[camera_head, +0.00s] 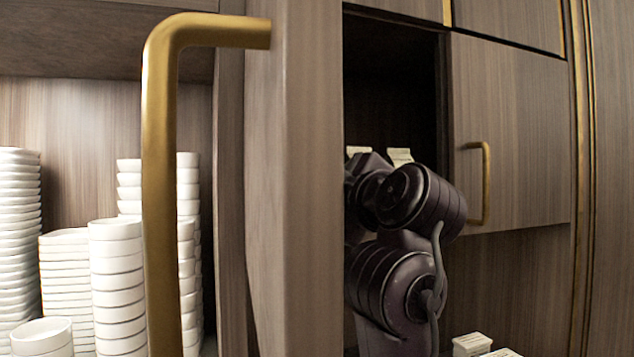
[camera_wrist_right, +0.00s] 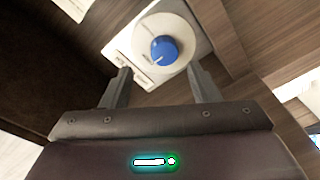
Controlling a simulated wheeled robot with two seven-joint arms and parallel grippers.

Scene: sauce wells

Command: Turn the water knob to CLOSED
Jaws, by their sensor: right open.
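In the right wrist view a round white dial with a blue knob (camera_wrist_right: 164,50) sits on a pale plate (camera_wrist_right: 198,30) fixed to a wooden surface. My right gripper (camera_wrist_right: 158,82) is open, with its two dark fingers pointing toward the plate. The blue knob appears between and beyond the fingertips, and nothing is held. I cannot tell whether the fingers touch the plate. Markings on the plate are too small to read. In the head view my dark right arm reaches into an open cabinet, and its gripper is hidden. My left gripper is not in view.
In the head view a wooden cabinet door (camera_head: 293,180) with a large brass handle (camera_head: 160,190) stands close in front. Stacks of white bowls (camera_head: 117,280) fill the left shelf. A closed cupboard door (camera_head: 520,130) with a brass handle (camera_head: 486,185) is at the right.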

